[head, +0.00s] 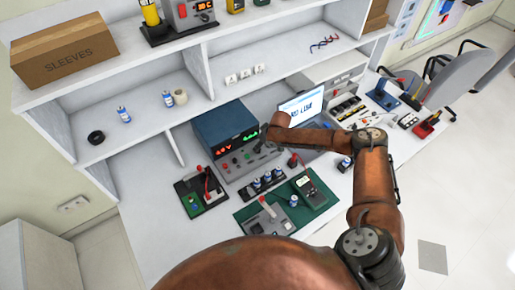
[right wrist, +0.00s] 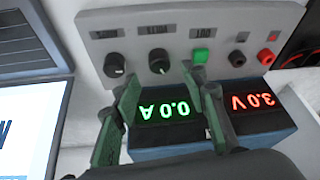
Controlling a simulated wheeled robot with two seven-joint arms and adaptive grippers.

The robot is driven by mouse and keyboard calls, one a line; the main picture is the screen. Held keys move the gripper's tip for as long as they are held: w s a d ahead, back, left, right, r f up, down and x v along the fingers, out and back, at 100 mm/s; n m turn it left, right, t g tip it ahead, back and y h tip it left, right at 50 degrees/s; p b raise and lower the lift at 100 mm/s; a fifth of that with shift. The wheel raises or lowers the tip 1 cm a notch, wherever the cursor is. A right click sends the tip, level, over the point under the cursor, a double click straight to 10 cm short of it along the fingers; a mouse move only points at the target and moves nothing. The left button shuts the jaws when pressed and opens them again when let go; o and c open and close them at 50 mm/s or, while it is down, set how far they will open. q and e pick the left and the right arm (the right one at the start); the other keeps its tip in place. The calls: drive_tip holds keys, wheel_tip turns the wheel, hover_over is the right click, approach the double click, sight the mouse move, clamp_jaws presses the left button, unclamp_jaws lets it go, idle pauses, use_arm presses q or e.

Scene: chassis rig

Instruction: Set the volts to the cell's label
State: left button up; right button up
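The blue bench power supply (head: 225,125) stands on the bench under the shelf, with red and green displays. In the right wrist view its panel is upside down; the red voltage display (right wrist: 255,101) appears to read 3.0 V and the green one (right wrist: 166,110) 0.0 A. Two black knobs, one nearer the middle (right wrist: 159,61) and one outer (right wrist: 114,64), sit beside a lit green button (right wrist: 201,56). My right gripper (right wrist: 160,80) is open, its fingertips apart around the middle knob; contact is unclear. Blue-and-white cells stand in a black holder (head: 254,188); their labels are too small to read. My left gripper is out of view.
A laptop (head: 301,107) stands right of the supply. A green mat (head: 316,212) with a meter (head: 308,190) and a board with red leads (head: 190,187) lie in front. A shelf (head: 140,110) overhangs behind. My right arm crosses the bench's right side.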

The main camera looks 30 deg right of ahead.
drive_tip(key=x, duration=0.3)
drive_tip(key=shift+d, duration=0.1)
drive_tip(key=shift+f, duration=0.35)
drive_tip(key=shift+w+f, duration=0.25)
drive_tip(key=shift+f, duration=0.1)
drive_tip(key=c, duration=0.5)
drive_tip(key=shift+c, duration=0.8)
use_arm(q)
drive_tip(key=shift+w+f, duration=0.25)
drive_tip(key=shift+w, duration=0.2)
use_arm(e)
clamp_jaws()
